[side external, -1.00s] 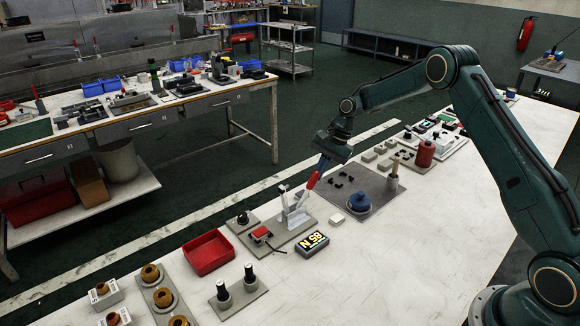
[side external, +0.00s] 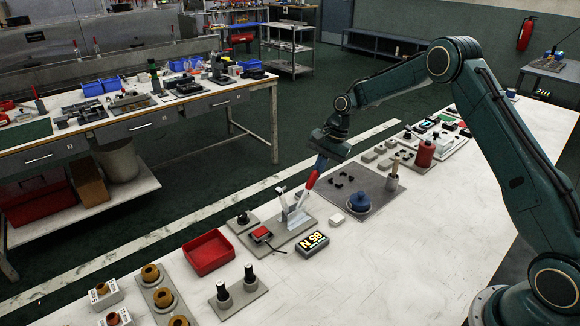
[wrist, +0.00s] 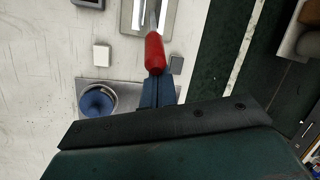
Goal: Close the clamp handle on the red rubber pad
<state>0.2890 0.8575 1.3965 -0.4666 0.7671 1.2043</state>
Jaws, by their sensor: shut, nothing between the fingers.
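The toggle clamp (side external: 289,213) stands on a grey base plate (side external: 287,239) with its red-gripped handle (side external: 311,181) leaning up toward the right. The red rubber pad (side external: 261,232) sits on a dark block at the plate's near left part. The handle's red grip (wrist: 154,50) also shows in the wrist view, directly ahead of the blue fingers. My gripper (side external: 320,167) is shut and empty, its fingertips at the upper end of the red grip; in the wrist view the fingertips (wrist: 157,78) seem to touch it. The pad is out of the wrist view.
A display box (side external: 313,243) stands beside the plate, and a white block (side external: 337,218) lies to its right. A blue knob (side external: 359,202) stands on a grey mat. A red tray (side external: 208,251) is at the left.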

